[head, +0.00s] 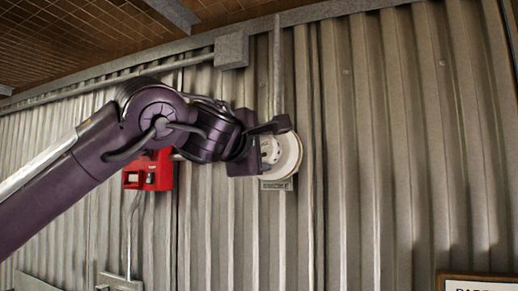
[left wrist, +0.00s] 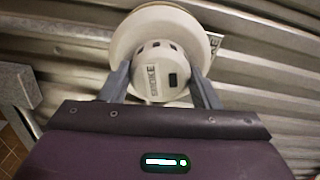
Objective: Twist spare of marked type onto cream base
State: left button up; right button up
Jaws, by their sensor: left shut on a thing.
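A white detector head (left wrist: 158,62) with dark slots is between the fingers of my left gripper (head: 272,148), which is shut on it. Its side label seems to read SMOKE. The round cream base (head: 293,155) is on the corrugated wall just behind the head, and its rim also shows in the left wrist view (left wrist: 205,45). The head sits in front of the base, roughly centred; I cannot tell whether it is seated. The fingers and arm hide part of the head and base in the head view. My right gripper is not in view.
A grey label plate (head: 277,184) is just below the base. A red call box (head: 149,171) is on the wall to the left, behind my arm. A grey junction box (head: 231,50) and conduit are above. A framed sign (head: 478,284) is at lower right. The wall between is clear.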

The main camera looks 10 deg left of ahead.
pick_arm(q)
jog(key=shift+w+d, duration=0.1)
jog(key=shift+w, duration=0.4)
jog(key=o, duration=1.1)
jog(key=shift+s, duration=0.15)
jog(key=s+b, duration=0.2)
jog(key=s, duration=0.1)
jog(key=s+a+b, duration=0.1)
jog(key=s+b, duration=0.1)
jog(key=s, duration=0.2)
jog(key=shift+s+a, duration=0.2)
jog(key=shift+o, duration=0.2)
jog(key=shift+w, duration=0.1)
